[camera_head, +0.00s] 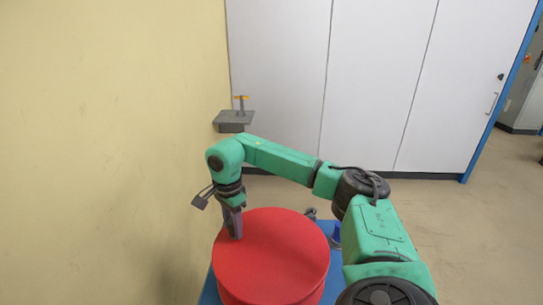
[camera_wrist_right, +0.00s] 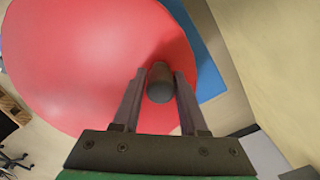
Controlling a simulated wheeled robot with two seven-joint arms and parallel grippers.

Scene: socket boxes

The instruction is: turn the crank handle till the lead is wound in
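A large round red drum (camera_head: 285,262) with a flat top stands below my right arm. It fills much of the right wrist view (camera_wrist_right: 80,50). A dark, short, round crank handle (camera_wrist_right: 160,84) stands up near the drum's edge; in the head view it is hidden by my gripper. My right gripper (camera_head: 234,232) points down at the drum's left part. No lead can be made out. My left gripper is not in view.
A blue surface (camera_head: 210,290) shows under the drum, close to the yellow wall (camera_head: 110,140) on the left. A grey box (camera_head: 234,126) with an orange-topped part is beyond my arm. White cabinets (camera_head: 385,80) stand behind; open floor (camera_head: 480,240) lies to the right.

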